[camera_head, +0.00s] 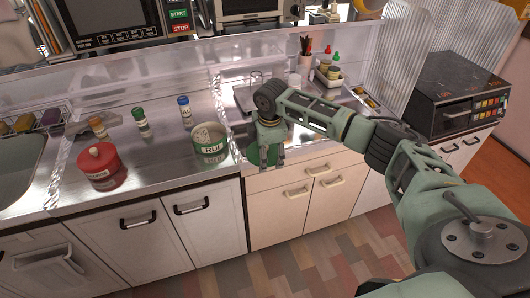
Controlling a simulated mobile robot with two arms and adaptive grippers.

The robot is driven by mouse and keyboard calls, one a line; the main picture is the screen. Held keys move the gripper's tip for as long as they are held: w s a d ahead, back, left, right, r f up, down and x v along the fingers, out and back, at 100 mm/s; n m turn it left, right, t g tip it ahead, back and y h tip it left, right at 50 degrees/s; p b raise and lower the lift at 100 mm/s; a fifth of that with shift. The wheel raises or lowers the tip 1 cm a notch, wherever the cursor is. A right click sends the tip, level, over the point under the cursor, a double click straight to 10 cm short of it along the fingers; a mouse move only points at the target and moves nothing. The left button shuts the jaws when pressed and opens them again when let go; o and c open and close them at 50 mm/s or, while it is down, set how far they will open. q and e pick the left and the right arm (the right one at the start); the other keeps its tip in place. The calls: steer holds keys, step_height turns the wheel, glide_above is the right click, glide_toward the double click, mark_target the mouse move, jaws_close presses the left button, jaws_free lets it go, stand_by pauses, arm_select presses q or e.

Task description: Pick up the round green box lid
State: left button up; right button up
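A round saturated green thing, which looks like the green lid (253,153), shows behind and around my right gripper, by the front edge of the counter. My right gripper (272,162) reaches down over it, and its fingers look spread apart. The gripper hides much of the lid, and I cannot tell whether the fingers touch it. The round green and white box (210,150) stands on the counter just left of the gripper, and no lid shows on it. My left gripper is not in view.
A red round box with a lid (100,165) and several small bottles (141,122) stand left on the metal counter (160,165). A sink (15,165) lies far left. A condiment holder (328,77) stands behind my arm, and a dark oven (455,95) stands right.

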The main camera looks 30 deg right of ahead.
steer(key=c, duration=0.4)
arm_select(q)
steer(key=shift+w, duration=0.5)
arm_select(e)
steer(key=shift+c, duration=0.3)
steer(key=shift+r, duration=0.1)
